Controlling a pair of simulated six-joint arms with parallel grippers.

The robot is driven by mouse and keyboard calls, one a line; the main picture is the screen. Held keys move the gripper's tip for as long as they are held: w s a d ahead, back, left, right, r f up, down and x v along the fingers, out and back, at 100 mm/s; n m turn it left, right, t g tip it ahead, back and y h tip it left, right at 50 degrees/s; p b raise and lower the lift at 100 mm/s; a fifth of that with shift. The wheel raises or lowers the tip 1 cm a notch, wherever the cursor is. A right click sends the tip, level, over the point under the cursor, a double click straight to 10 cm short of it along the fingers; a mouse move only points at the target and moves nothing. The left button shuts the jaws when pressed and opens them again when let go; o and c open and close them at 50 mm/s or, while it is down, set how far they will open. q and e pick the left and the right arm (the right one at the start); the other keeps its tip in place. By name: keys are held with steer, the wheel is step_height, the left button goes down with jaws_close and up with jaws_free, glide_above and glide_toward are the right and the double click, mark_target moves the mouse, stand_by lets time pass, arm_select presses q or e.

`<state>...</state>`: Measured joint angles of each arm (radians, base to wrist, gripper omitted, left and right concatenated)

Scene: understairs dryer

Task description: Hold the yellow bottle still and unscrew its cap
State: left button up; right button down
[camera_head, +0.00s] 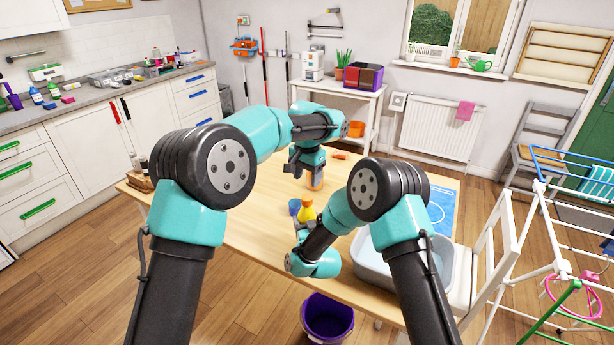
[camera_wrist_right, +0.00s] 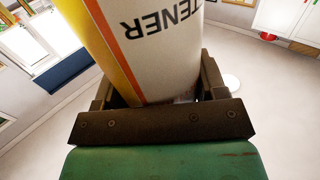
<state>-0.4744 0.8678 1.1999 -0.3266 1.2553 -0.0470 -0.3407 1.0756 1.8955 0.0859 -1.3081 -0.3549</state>
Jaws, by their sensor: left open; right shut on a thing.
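The yellow bottle (camera_head: 307,212) shows in the head view above my right forearm, which hides its lower part. The narrow top at its upper end looks yellow-orange; I cannot tell how the cap sits. In the right wrist view a bottle (camera_wrist_right: 160,45) with a white label, yellow and orange bands and upside-down letters "TENER" stands between the fingers. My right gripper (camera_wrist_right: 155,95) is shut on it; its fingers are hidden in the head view. My left gripper (camera_head: 304,166) is open, pointing down over the far part of the table, beyond the yellow bottle and apart from it.
A blue round item (camera_head: 294,206) is left of the yellow bottle. A grey basin (camera_head: 440,272) and a blue mat (camera_head: 441,207) lie right. The wooden table (camera_head: 245,225) is clear at left.

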arm_select(q)
steer(key=m, duration=1.1)
steer(key=shift+m, duration=0.4)
steer(key=m, duration=0.3)
steer(key=shift+m, duration=0.4)
steer(key=m, duration=0.3)
steer(key=shift+m, duration=0.4)
steer(key=m, duration=0.3)
steer(key=shift+m, duration=0.4)
steer(key=m, duration=0.6)
steer(key=shift+m, duration=0.3)
